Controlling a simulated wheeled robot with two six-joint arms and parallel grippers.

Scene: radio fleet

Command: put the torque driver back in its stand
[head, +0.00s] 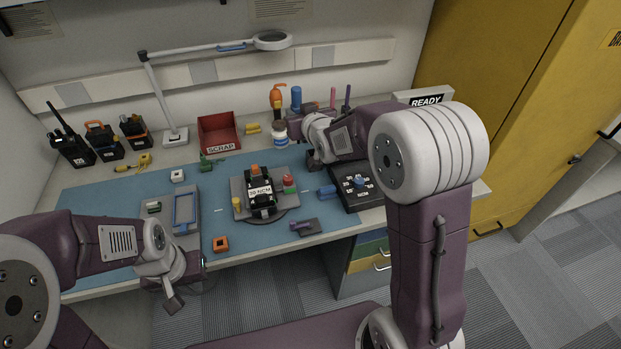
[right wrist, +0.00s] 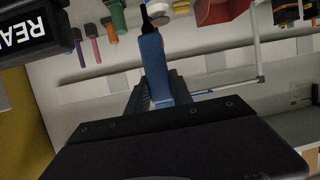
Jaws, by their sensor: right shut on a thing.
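My right gripper (right wrist: 145,97) is shut on a blue-handled tool, which I take as the torque driver (right wrist: 152,62). In the right wrist view its blue handle runs out from the jaws to a dark tip. My right arm hides part of the area.
A fixture (head: 262,190) with a black device sits mid-mat. A red scrap bin (head: 219,133), a white bottle (head: 280,136) and a lamp (head: 163,100) are behind it. Radios (head: 68,145) stand left.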

